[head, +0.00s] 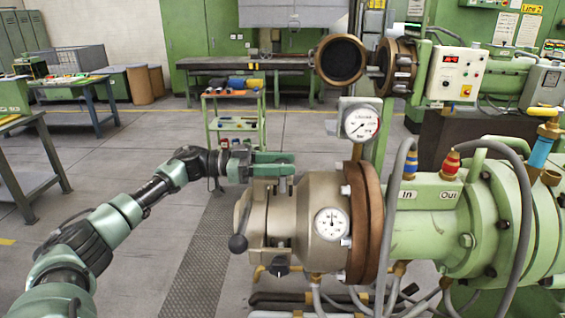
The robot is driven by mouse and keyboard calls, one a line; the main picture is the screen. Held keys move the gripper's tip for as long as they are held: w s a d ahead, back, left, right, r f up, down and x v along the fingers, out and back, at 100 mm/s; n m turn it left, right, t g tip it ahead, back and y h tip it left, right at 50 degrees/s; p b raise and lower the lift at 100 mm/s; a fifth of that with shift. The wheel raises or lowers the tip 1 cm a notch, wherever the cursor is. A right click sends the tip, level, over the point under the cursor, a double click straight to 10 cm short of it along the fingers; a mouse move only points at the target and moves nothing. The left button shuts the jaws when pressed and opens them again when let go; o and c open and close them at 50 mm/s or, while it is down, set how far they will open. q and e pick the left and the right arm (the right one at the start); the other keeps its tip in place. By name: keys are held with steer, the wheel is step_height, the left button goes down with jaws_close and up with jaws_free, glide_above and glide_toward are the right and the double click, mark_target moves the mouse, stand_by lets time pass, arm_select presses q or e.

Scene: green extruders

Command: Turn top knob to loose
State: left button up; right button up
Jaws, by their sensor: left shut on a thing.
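The extruder's bronze-grey head (312,195) stands right of centre, with a round dial gauge (331,224) on its side. The top knob (283,186) is on top of the head, and only a small grey part of it shows below my fingers. My left gripper (284,163) reaches in from the left, level, and is shut on the top knob. Its green fingers hide most of the knob, so I cannot tell how far it is turned. A similar dark knob (281,266) shows at the underside of the head. My right gripper is not in view.
A dark ball-ended lever (238,243) sticks out at the head's left. A pressure gauge (360,122) stands just behind and right of my gripper. Grey hoses (393,215) run down the right side. The floor to the left is open.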

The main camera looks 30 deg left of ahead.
arm_select(q)
steer(key=n+t+y+p, duration=0.2)
steer(key=t, duration=0.1)
steer(key=shift+s+r+n+y+p, duration=0.1)
steer(key=shift+r+n+y+p, duration=0.05)
steer(key=shift+n+y+p, duration=0.2)
steer(key=n+t+y+p, duration=0.2)
steer(key=n+t+y, duration=0.1)
steer(key=y, duration=0.1)
steer(key=shift+d+p, duration=0.1)
steer(key=shift+p, duration=0.25)
steer(key=shift+n+t+y+p, duration=0.3)
steer(key=shift+n+y, duration=0.25)
steer(key=shift+y, duration=0.2)
steer(key=o, duration=1.3)
steer(key=shift+o, duration=0.3)
